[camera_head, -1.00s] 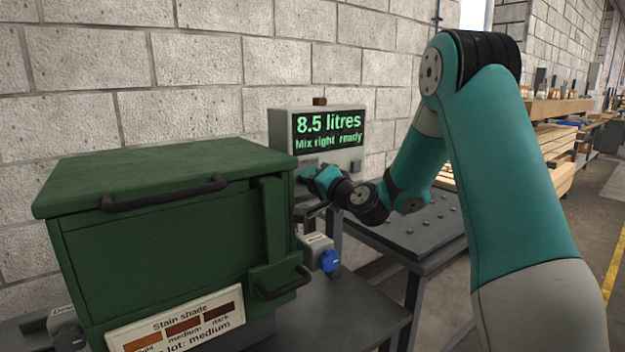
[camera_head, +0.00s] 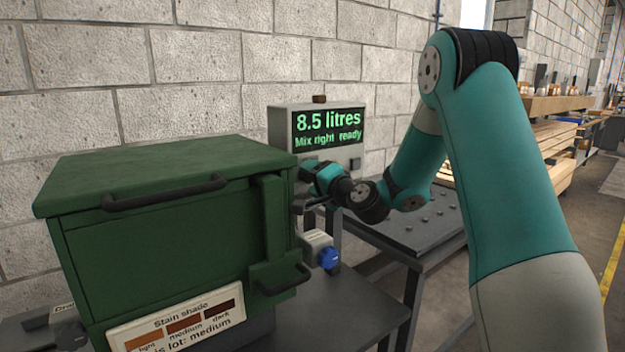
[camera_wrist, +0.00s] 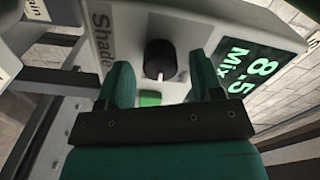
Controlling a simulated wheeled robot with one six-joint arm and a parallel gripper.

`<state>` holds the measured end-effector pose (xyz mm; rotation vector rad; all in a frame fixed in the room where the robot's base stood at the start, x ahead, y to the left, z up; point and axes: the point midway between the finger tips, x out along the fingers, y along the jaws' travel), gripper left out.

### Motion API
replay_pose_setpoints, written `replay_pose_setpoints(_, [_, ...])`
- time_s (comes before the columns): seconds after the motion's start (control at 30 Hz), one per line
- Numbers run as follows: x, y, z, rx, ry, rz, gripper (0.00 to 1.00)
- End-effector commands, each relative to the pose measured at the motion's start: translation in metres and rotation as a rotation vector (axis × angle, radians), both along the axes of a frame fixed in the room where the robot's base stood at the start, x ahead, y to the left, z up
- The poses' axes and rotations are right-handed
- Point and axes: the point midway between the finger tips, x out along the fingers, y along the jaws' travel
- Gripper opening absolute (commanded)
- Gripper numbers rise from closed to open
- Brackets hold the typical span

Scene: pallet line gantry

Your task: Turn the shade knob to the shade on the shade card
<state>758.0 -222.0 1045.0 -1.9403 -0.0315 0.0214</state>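The shade knob (camera_wrist: 160,60) is black with a pale pointer line and sits on a light grey panel beside the word "Shade" in the wrist view. My gripper (camera_wrist: 162,82) is open, its two green fingers apart on either side of the knob's near side; whether they touch it I cannot tell. In the head view my gripper (camera_head: 312,176) is at the display box (camera_head: 280,128), and the knob is hidden there. The shade card (camera_head: 185,320) on the green cabinet shows light, medium and dark swatches and reads "...is lot: medium".
The screen (camera_head: 328,129) reads "8.5 litres, Mix right ready". A green button (camera_wrist: 150,98) is below the knob. The green cabinet (camera_head: 160,240) stands left of my arm, with a blue valve knob (camera_head: 328,258) beside it. A grey bench (camera_head: 400,235) is behind my arm.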

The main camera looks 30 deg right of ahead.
Motion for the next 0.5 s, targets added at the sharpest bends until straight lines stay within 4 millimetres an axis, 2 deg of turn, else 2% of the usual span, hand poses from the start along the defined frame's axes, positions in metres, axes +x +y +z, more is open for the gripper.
replay_pose_setpoints(0.33, [-0.003, 0.000, -0.001, 0.000, 0.001, 0.001, 0.61])
replay_pose_setpoints(0.5, [-0.027, -0.001, -0.004, 0.001, 0.000, -0.002, 0.61])
